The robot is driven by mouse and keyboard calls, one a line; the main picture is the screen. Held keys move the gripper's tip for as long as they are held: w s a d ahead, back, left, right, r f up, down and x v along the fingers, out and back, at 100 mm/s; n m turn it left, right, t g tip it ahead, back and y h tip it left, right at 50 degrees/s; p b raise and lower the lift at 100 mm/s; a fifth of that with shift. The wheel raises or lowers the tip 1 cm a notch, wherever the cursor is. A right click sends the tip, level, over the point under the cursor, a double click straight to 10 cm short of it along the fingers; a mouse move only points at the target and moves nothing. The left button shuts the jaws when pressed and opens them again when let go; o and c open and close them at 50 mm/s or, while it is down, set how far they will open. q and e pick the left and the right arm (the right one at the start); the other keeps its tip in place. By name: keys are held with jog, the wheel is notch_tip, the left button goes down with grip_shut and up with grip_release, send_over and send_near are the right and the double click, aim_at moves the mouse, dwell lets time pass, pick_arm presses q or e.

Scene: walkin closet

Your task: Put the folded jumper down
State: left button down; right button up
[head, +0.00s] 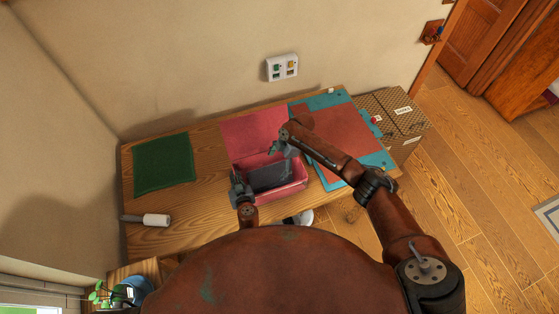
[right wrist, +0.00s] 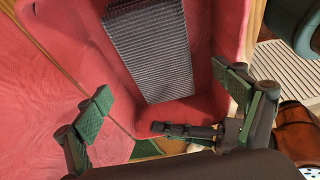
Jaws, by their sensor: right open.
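A dark grey ribbed folded cloth, which looks like the folded jumper (head: 270,175), lies inside a pink tub (head: 291,192). In the right wrist view the grey cloth (right wrist: 150,48) lies tilted in the picture, inside the pink walls. My right gripper (head: 283,146) is over the tub's back edge. In the right wrist view its two green-padded fingers (right wrist: 166,99) are wide apart with nothing clamped between them. My left gripper (head: 239,187) is at the tub's left side; whether it touches the tub or the cloth is unclear.
A green folded cloth (head: 164,163) lies on the wooden table (head: 208,190) at left, with a white lint roller (head: 146,219) in front. A pink mat (head: 250,132) lies behind the tub. A teal board (head: 327,100) with a rust-red sheet (head: 340,128) lies at right, beside patterned boxes (head: 405,112).

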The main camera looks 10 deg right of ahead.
jog(key=shift+v, duration=2.05)
pick_arm(q)
jog(key=c, duration=2.1)
grip_release()
jog(key=v, duration=1.2)
